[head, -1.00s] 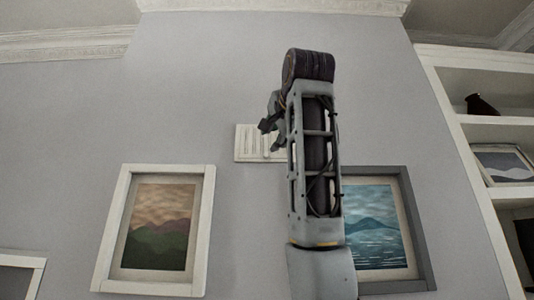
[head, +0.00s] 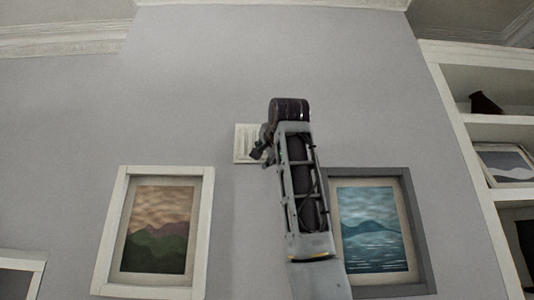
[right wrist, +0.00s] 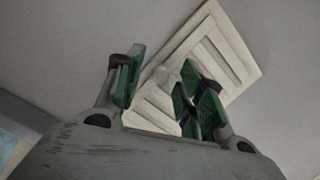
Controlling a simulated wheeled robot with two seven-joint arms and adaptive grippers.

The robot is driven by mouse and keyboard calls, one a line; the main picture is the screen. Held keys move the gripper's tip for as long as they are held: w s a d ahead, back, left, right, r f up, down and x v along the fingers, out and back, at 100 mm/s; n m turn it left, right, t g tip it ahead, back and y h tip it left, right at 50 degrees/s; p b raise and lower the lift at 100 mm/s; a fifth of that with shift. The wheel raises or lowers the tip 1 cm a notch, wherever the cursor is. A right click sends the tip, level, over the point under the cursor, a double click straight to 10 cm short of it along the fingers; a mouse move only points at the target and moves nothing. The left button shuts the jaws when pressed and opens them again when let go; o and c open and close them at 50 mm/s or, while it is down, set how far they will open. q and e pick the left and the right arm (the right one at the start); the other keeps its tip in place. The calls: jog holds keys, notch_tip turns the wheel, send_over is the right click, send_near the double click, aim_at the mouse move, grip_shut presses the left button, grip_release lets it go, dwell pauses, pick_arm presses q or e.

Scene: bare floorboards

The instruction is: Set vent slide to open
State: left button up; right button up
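A pale rectangular vent (head: 242,146) with slats is fixed high on the grey wall, above and between two framed pictures. My right gripper (head: 259,148) is in front of its right part and hides that side. In the right wrist view the vent (right wrist: 236,48) lies tilted behind the fingers. A small pale tab (right wrist: 167,75) stands out from its face, between the fingers and closer to the right one; I cannot tell whether they touch. The right gripper (right wrist: 158,80) is open, with a gap between its green-padded fingers. My left gripper is not in view.
A white-framed picture (head: 125,228) hangs below left of the vent, and a grey-framed one (head: 422,232) hangs below right, partly behind my right arm. White shelves (head: 480,133) stand at the far right. The wall above the vent is bare.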

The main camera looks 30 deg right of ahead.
jog(key=shift+w, duration=0.15)
jog(key=shift+c, duration=0.5)
grip_shut()
jog(key=shift+d, duration=0.1)
jog(key=shift+s+d, duration=0.3)
jog(key=shift+d, duration=0.4)
